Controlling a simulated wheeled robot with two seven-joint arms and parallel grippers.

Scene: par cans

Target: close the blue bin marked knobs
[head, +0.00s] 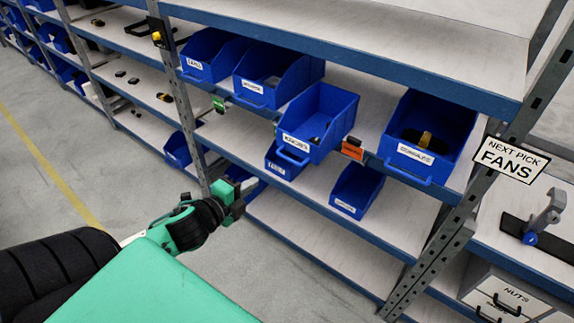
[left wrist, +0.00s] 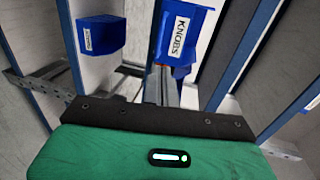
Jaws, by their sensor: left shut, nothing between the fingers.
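The blue bin marked KNOBS (head: 340,117) sits on the middle shelf level and juts out past the shelf's front edge, farther than the bins beside it. It is open-topped, tilted in the picture, with a few dark items inside and a handle on its front. In the left wrist view the KNOBS bin (left wrist: 186,18) shows ahead, label facing me. My left gripper (head: 243,189) is shut and empty, below and to the left of the bin and apart from it. My right gripper is not in view.
On the same level stand other blue bins, two at left (head: 213,57) and one at right (head: 436,125). Smaller blue bins (head: 358,188) sit on the shelf below. A rack upright (head: 187,115) stands left of the bin. A "NEXT PICK FANS" sign (head: 509,160) hangs at right. Open floor lies left.

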